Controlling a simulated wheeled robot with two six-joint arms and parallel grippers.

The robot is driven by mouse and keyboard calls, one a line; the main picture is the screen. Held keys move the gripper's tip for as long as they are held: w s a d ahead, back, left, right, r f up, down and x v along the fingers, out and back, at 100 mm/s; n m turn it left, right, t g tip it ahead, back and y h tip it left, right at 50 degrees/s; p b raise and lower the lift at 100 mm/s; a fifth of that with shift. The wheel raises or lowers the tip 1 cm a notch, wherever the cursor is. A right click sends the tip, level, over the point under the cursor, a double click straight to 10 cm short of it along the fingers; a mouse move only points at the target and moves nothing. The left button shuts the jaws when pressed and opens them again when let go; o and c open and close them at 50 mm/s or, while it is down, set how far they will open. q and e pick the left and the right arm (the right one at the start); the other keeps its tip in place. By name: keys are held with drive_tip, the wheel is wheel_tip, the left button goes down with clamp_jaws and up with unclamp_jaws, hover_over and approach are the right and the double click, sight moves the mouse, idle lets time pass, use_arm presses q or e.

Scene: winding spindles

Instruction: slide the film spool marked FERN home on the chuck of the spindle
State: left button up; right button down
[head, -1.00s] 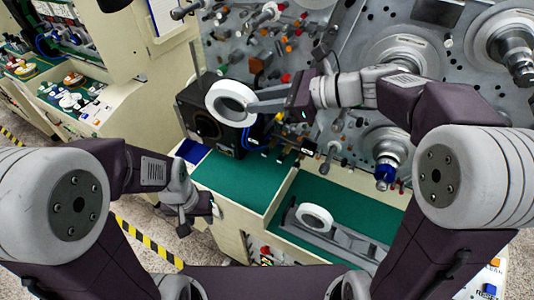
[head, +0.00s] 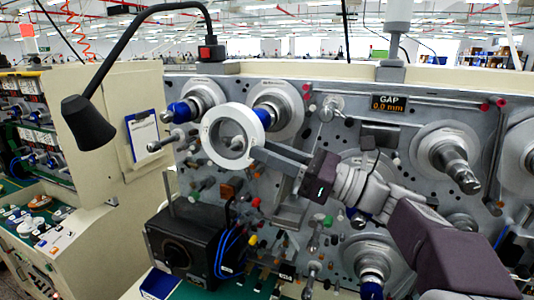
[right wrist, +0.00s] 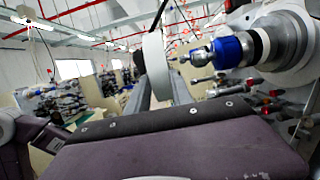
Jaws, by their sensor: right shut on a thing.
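A white ring-shaped film spool (head: 251,119) is held up in front of the machine panel. No FERN marking can be read on it. My right gripper (head: 262,151) is shut on its right edge. My left gripper is out of view.
More spindles (head: 459,172) stick out of the panel on the right. A black lamp (head: 88,122) on a bent arm hangs at the left. A black box (head: 185,240) stands below the spool, and small coloured-tipped rollers crowd the panel.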

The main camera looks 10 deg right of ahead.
drive_tip(key=shift+w+d+r+p, duration=0.1)
drive_tip(key=shift+w+d+p, duration=1.25)
drive_tip(key=shift+w, duration=0.55)
drive_tip(key=shift+w+d+r+p, duration=0.1)
drive_tip(key=shift+w+d+p, duration=1.25)
drive_tip(key=shift+w, duration=0.55)
drive_tip(key=shift+w+d+p, duration=1.2)
drive_tip(key=shift+w+p, duration=0.2)
drive_tip(key=shift+w, duration=0.5)
drive_tip(key=shift+w+d+f+p, duration=0.1)
drive_tip(key=shift+w+d+p, duration=0.35)
drive_tip(key=shift+w+p, duration=0.2)
drive_tip(key=c, duration=1.1)
unclamp_jaws()
drive_tip(key=shift+o, duration=0.2)
drive_tip(key=shift+f, duration=0.2)
